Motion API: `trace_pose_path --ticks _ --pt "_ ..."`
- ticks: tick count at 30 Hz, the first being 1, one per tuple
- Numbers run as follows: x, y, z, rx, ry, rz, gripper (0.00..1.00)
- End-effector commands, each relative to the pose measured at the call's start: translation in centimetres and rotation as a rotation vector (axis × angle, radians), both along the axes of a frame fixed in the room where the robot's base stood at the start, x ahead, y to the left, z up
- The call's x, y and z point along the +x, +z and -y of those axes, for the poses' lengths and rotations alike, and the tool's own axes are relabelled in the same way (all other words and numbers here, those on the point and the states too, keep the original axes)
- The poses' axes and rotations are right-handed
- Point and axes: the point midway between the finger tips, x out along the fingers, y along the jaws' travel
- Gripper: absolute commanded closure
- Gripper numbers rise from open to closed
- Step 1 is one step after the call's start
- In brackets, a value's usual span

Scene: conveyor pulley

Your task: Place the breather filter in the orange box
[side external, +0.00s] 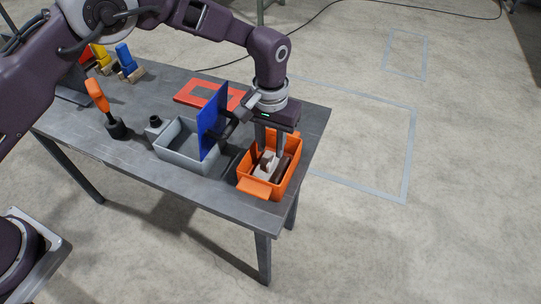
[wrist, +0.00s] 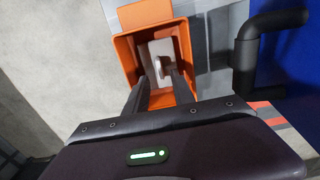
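The orange box (side external: 268,187) stands at the right end of the table, open at the top; it also shows in the wrist view (wrist: 126,51). A pale grey-white part (side external: 264,165) with a raised, handle-like piece lies inside it, also seen in the wrist view (wrist: 160,50). I cannot tell for certain whether this is the breather filter. My gripper (side external: 272,150) points down over the box, its two fingers reaching into the opening. In the wrist view the fingertips (wrist: 159,77) are apart, with the raised piece between or just beyond them; no grip is visible.
A grey bin (side external: 183,156) stands left of the box, with an upright blue panel (side external: 212,119) with a black handle between them. An orange frame (side external: 208,94) lies behind. An orange-handled tool (side external: 98,95) and a small black part (side external: 155,122) stand farther left.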

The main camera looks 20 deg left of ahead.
Motion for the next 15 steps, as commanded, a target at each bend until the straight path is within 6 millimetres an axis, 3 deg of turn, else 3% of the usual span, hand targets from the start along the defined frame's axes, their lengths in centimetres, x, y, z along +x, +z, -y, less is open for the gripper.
trace_pose_path --ticks 3,6,10,15 --pt "0.1 3.2 0.0 -0.001 0.0 0.003 0.7" --pt "0.0 5.2 0.0 0.0 0.0 0.002 0.7" --pt "0.0 6.6 0.0 0.0 0.0 0.001 0.7" --pt "0.0 6.9 0.0 0.0 0.0 -0.001 0.7"
